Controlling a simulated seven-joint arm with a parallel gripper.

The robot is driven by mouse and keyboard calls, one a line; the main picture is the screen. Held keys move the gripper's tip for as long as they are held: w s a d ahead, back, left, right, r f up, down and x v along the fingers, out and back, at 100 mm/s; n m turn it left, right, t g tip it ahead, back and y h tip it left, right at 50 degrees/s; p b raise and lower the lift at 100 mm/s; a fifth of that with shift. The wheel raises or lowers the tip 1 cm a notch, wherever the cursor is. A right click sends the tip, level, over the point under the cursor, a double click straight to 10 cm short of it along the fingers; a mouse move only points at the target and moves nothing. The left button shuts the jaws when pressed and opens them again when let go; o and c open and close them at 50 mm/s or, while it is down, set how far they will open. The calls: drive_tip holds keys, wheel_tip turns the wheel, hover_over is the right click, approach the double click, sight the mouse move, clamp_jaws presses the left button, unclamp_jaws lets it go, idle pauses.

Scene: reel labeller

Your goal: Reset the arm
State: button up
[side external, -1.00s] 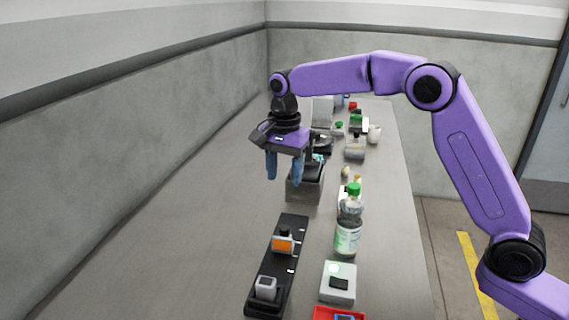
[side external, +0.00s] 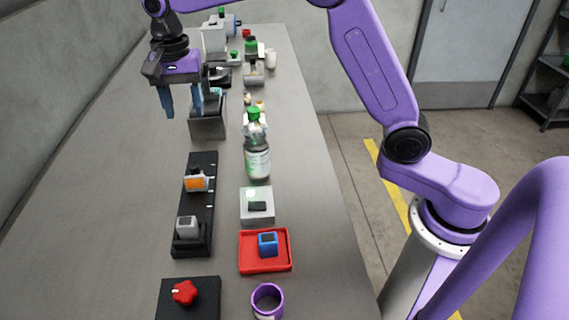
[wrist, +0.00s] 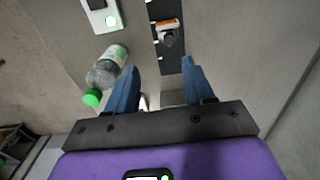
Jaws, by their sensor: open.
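My gripper (side external: 182,101) is open and empty, with two blue fingers pointing down above the bench, at the far left of the side view. It hangs by a grey open-topped box (side external: 208,125); whether it is directly over the box I cannot tell. In the wrist view my gripper (wrist: 158,85) shows its fingers spread apart with nothing between them. My purple arm reaches in from the right of the side view.
Close by are a green-capped bottle (side external: 257,160), a black rail (side external: 203,210) with small blocks, a white box with a green light (side external: 257,206) and a red tray (side external: 264,264) holding a blue block. The bench's left side is clear.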

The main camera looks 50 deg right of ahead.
drive_tip(key=s+d+n, duration=0.2)
drive_tip(key=s+n, duration=0.4)
drive_tip(key=s, duration=0.3)
drive_tip(key=s+d+n, duration=0.2)
drive_tip(key=s+n, duration=0.3)
drive_tip(key=s, duration=0.4)
drive_tip(key=s+d+f+n, duration=0.2)
drive_tip(key=s+d+n, duration=0.3)
drive_tip(key=s, duration=0.4)
drive_tip(key=s+d+f+n, duration=0.3)
drive_tip(key=s+d+n, duration=0.2)
drive_tip(key=s, duration=0.4)
drive_tip(key=shift+d+f+n, duration=0.15)
drive_tip(key=shift+f+n, duration=0.15)
